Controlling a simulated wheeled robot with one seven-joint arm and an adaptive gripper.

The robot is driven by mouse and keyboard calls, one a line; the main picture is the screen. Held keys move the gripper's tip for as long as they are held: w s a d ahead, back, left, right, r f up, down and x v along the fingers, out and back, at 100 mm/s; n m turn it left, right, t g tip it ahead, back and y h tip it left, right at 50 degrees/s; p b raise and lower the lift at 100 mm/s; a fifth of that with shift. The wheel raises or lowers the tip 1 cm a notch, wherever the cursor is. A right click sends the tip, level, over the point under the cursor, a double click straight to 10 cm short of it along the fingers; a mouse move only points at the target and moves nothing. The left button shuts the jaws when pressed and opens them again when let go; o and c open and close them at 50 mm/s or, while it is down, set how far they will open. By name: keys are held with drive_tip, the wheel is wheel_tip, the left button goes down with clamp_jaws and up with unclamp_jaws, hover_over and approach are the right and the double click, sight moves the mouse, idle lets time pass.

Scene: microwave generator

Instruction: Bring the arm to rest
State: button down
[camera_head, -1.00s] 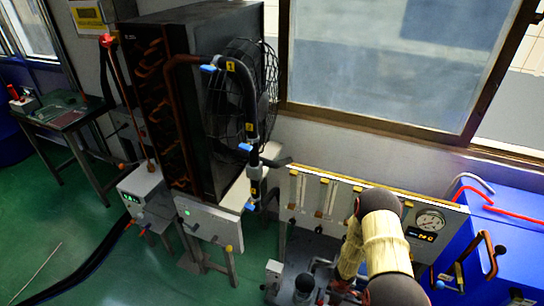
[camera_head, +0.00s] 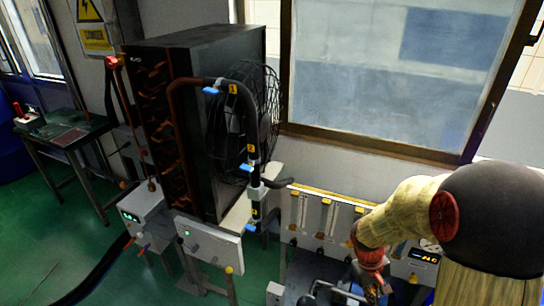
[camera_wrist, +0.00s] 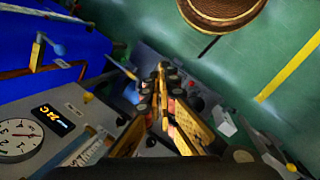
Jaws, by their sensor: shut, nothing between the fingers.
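My arm, with pale yellow covered links, fills the lower right of the head view. It bends down at a red joint in front of the flowmeter panel (camera_head: 312,218). In the wrist view my gripper (camera_wrist: 163,70) is shut, its fingers together and empty. It points over a grey surface with fittings and the green floor, and no contact shows. In the head view the fingertips are not clear at the lower edge.
A black cooling unit (camera_head: 205,110) with fan and hoses stands left of my arm. The wrist view shows a blue cabinet (camera_wrist: 60,35) with valves, a dial gauge (camera_wrist: 18,138) beside a lit display (camera_wrist: 52,120), and a round brown object (camera_wrist: 222,10).

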drive_tip(key=s+a+r+t+y, duration=0.1)
drive_tip(key=s+a+r+t, duration=0.1)
drive_tip(key=r, duration=0.7)
drive_tip(key=s+a+r+m+t+y, duration=0.1)
drive_tip(key=s+a+r+t, duration=0.1)
drive_tip(key=s+a+r, duration=0.3)
drive_tip(key=s+a+r+m+t, duration=0.1)
drive_tip(key=s+a+r+t, duration=0.2)
drive_tip(key=r, duration=0.9)
drive_tip(key=s+a, duration=0.1)
drive_tip(key=s, duration=0.1)
drive_tip(key=shift+s+r+y, duration=0.3)
drive_tip(key=shift+s+y, duration=0.05)
drive_tip(key=shift+y, duration=0.05)
drive_tip(key=c, duration=2.6)
unclamp_jaws()
